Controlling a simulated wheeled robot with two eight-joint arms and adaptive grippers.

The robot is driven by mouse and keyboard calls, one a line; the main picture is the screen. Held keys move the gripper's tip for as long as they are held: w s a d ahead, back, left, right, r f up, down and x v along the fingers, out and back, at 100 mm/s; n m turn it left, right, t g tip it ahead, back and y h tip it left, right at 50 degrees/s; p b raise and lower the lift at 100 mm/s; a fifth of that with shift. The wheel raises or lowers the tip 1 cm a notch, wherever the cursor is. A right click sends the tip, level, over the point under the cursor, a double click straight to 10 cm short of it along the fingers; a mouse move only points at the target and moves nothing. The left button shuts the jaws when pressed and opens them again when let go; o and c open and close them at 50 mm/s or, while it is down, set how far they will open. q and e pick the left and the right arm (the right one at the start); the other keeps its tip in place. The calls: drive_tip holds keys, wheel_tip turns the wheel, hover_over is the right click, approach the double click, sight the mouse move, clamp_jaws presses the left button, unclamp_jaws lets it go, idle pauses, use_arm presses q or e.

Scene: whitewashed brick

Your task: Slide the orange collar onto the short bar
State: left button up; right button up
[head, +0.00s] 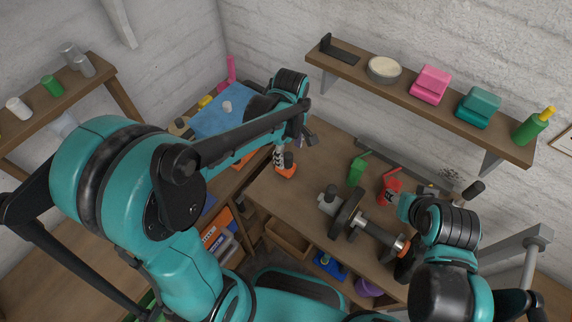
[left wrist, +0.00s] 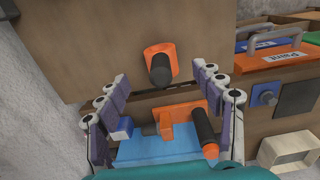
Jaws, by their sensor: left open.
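The orange collar (head: 286,170), with a dark knob on it, sits on the workbench (head: 300,200) near its left edge. In the left wrist view the collar (left wrist: 158,50) lies ahead of my fingers, touching neither. My left gripper (head: 295,143) is open and empty just over the collar; its spread fingers (left wrist: 165,105) also frame the wrist view. The short bar (head: 375,232) lies across the bench to the right, with a dark round plate (head: 344,212) around it and an orange ring (head: 401,245) near its right end. My right arm stands by that end; its fingers do not show clearly.
A green can (head: 357,170) and a red item (head: 388,188) stand behind the bar. A wall shelf (head: 410,98) runs above. In the wrist view, a blue and orange item (left wrist: 180,125) lies below the bench edge. The bench between collar and bar is clear.

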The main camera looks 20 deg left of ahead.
sight(288, 164)
use_arm(q)
wheel_tip(288, 164, down, 8)
drive_tip(key=b, duration=0.2)
drive_tip(key=shift+w+a+r+b, duration=0.1)
drive_tip(key=shift+a+r+b, duration=0.05)
drive_tip(key=shift+b, duration=0.2)
clamp_jaws()
drive_tip(key=shift+r, duration=0.15)
